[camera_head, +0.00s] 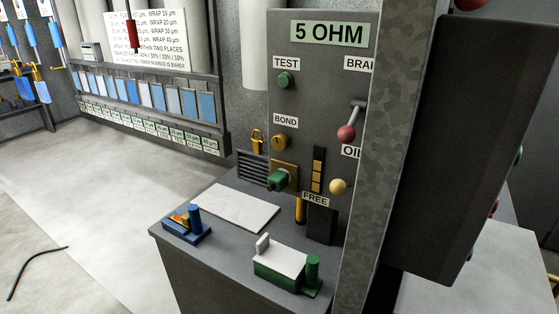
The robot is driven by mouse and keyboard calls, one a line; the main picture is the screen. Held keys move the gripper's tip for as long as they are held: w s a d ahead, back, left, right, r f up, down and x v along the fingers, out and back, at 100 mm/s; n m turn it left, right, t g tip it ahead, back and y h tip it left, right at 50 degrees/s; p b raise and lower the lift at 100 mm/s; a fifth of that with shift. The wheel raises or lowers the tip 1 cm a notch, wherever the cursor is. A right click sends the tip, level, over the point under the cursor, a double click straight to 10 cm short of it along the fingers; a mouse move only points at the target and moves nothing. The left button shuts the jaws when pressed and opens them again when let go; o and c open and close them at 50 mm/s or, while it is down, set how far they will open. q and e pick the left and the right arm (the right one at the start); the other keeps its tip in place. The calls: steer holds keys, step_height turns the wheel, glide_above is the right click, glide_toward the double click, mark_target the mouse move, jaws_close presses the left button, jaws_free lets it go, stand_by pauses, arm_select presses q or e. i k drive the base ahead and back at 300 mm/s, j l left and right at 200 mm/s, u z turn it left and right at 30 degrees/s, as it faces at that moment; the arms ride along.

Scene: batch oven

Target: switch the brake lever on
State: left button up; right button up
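The brake lever (357,112) is on the grey upright panel (312,95), under a label (358,64) whose visible letters read "BRA"; the rest is hidden behind a mottled grey post. The lever has a metal shaft and a red ball knob (347,133). The shaft slants down from its pivot, with the knob at the lower end. The post's edge stands right beside the pivot. Neither my left nor my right gripper is in view.
A mottled post (392,150) and a large dark box (470,140) block the right side. A yellow knob (338,186) sits below the lever. A green-and-white block (280,265) and a blue fixture (187,223) stand on the bench. Floor (80,200) is open at left.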

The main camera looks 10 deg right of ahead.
mark_target(347, 135)
steer(key=i+z, duration=0.2)
steer(key=z, duration=0.15)
steer(key=i+j+z, duration=0.15)
steer(key=z, duration=0.25)
